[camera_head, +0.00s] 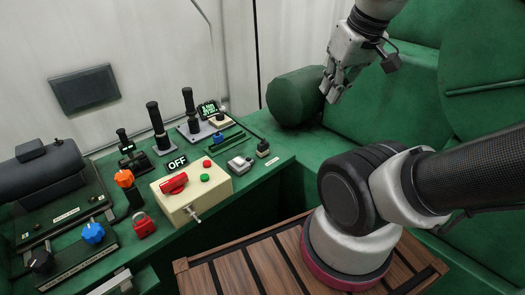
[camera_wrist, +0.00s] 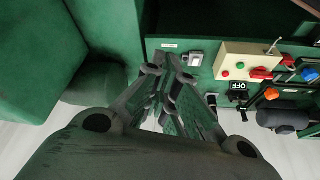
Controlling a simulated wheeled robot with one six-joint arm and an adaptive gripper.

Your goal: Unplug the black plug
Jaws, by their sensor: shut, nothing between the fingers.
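A small black block that looks like the black plug (camera_head: 262,148) stands upright near the right end of the green console (camera_head: 272,166) in the head view. It is too small there to tell how it sits in its socket. I cannot make it out in the wrist view, where my fingers cover part of the console. My gripper (camera_head: 333,88) is in the air above and to the right of the plug, clearly apart from it. In the wrist view the fingers of my gripper (camera_wrist: 163,100) are shut and hold nothing.
A cream box (camera_head: 205,190) with a red switch stands farther left. Black levers (camera_head: 157,125) rise behind it. A green cushion roll (camera_head: 293,97) lies behind my gripper.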

